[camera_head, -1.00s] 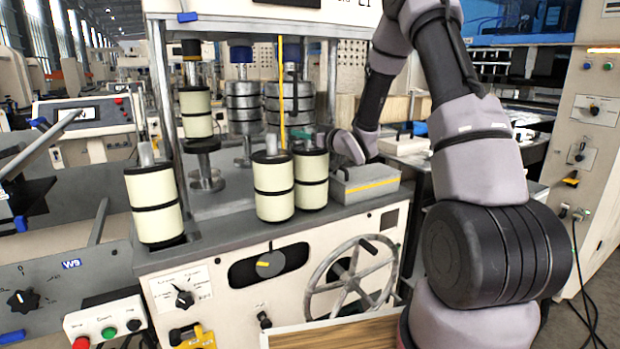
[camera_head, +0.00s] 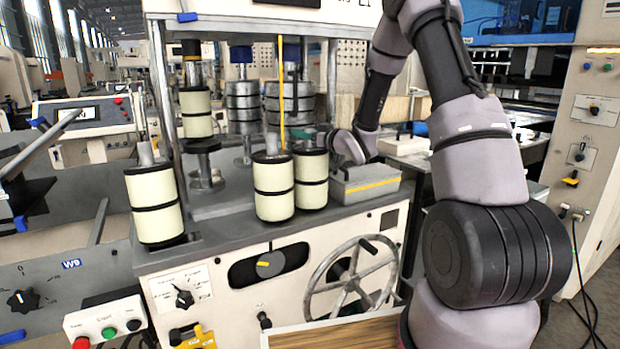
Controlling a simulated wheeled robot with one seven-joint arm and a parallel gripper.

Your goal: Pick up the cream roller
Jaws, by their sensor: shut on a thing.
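Several cream rollers with black bands are in view. One cream roller (camera_head: 311,180) stands upright at the right of the front pair on the grey machine top (camera_head: 225,232). My gripper (camera_head: 323,141) is at the upper right of this roller, shut on it; the fingers are small and partly hidden. Another cream roller (camera_head: 274,190) stands close in front and to the left. A third (camera_head: 155,205) stands at the machine's left corner. A further cream roller (camera_head: 195,113) is up on a spindle at the back left.
A grey block with a yellow stripe (camera_head: 366,187) sits just right of the held roller, below my wrist. A yellow upright bar (camera_head: 281,95) and dark stacked rolls (camera_head: 243,107) are behind. A handwheel (camera_head: 352,283) is on the machine front.

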